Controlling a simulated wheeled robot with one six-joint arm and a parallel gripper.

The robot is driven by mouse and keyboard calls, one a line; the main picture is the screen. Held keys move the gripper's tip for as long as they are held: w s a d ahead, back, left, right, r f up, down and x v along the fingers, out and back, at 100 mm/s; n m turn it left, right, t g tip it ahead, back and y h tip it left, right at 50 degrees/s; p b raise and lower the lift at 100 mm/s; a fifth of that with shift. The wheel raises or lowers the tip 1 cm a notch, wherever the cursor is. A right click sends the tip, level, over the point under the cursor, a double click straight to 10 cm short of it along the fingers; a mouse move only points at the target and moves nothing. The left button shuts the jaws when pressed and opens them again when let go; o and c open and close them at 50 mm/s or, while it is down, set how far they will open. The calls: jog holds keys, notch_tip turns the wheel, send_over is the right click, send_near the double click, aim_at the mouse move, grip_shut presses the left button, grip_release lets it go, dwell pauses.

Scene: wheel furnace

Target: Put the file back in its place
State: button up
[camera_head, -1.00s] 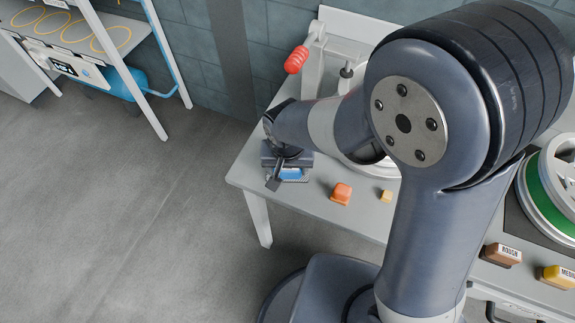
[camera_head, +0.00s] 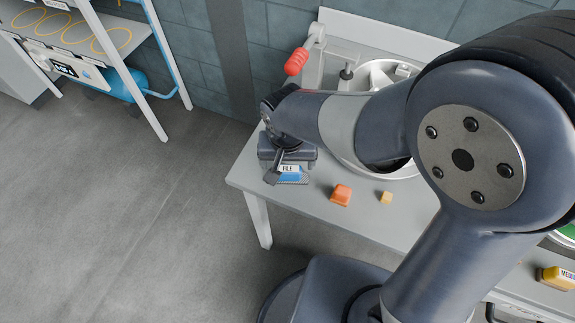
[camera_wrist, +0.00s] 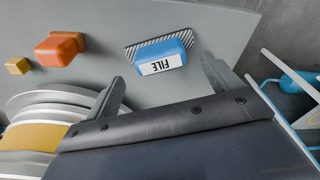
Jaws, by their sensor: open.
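The file (camera_head: 293,172) has a blue body with a white "FILE" label. It lies at the left end of the grey workbench, on or against a dark hatched patch; I cannot tell if that patch is part of it. In the wrist view the file (camera_wrist: 162,60) shows whole, label upside down, its hatched part on the far side. My gripper (camera_wrist: 163,85) is open, its two fingers spread wide with the file seen in the gap between and beyond them. Nothing is held. In the head view my gripper (camera_head: 275,172) is beside the file and hides part of it.
An orange block (camera_head: 341,195) and a small yellow block (camera_head: 386,197) sit right of the file. A wheel machine (camera_head: 385,75) with a red-handled lever (camera_head: 296,61) stands behind. A yellow labelled block (camera_head: 557,277) is far right. Floor is clear left of the workbench (camera_head: 375,219).

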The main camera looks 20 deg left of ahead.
aim_at(287, 170)
notch_tip(287, 170, up, 8)
jog(key=shift+s+d+f, duration=0.2)
jog(key=shift+s, duration=0.25)
jog(key=f, duration=0.4)
jog(key=w+f, duration=0.1)
jog(key=f, duration=0.3)
jog(key=f+b, duration=0.1)
jog(key=f, duration=0.4)
jog(key=shift+w+a, duration=0.2)
jog(key=shift+a, duration=0.1)
notch_tip(287, 170, up, 3)
jog(key=shift+f+p, duration=0.1)
jog(key=shift+p, duration=0.3)
jog(key=shift+r, duration=0.5)
jog(key=shift+f, duration=0.1)
